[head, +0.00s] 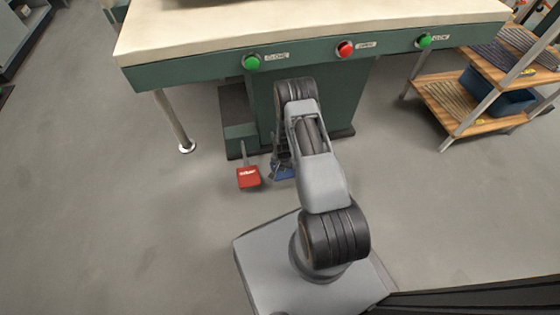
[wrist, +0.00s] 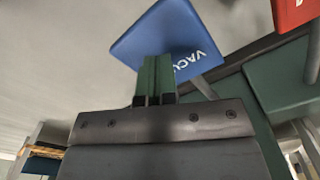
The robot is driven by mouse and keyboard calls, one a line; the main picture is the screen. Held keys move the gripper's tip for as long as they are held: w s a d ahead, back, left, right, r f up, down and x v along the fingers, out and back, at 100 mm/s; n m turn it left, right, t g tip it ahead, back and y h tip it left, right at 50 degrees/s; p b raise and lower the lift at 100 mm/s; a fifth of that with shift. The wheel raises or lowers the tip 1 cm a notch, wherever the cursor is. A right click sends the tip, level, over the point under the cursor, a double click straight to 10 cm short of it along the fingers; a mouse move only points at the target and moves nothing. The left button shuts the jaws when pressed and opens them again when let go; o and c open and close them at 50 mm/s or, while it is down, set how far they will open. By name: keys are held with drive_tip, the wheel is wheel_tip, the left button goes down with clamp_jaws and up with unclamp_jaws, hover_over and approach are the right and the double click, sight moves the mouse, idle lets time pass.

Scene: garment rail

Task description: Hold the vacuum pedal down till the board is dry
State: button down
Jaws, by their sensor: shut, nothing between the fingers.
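The blue vacuum pedal (head: 284,174) is low in front of the green machine base, partly hidden by my arm. In the wrist view the blue pedal (wrist: 165,35) shows part of its white "VACU" lettering. My gripper (wrist: 156,58) is shut and empty, its green fingertips overlapping the pedal's face. Whether they touch it, and whether the pedal is down, I cannot tell. In the head view my gripper (head: 280,165) is beside and over the pedal. The cream board (head: 200,35) is on the green machine; its dampness cannot be seen.
A red pedal (head: 248,177) stands just left of the blue one and shows in the wrist view (wrist: 292,12). A green button (head: 251,62), red button (head: 345,49) and another green button (head: 424,41) line the machine's front. A wooden shelf (head: 470,105) stands right. Floor at left is clear.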

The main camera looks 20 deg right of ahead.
wheel_tip(320, 180, down, 7)
drive_tip(key=b, duration=0.6)
idle(0.7)
drive_tip(key=shift+s+f, duration=0.15)
idle(0.9)
idle(2.1)
drive_tip(key=shift+r, duration=0.6)
wheel_tip(320, 180, up, 9)
drive_tip(key=p, duration=0.7)
drive_tip(key=shift+r, duration=0.1)
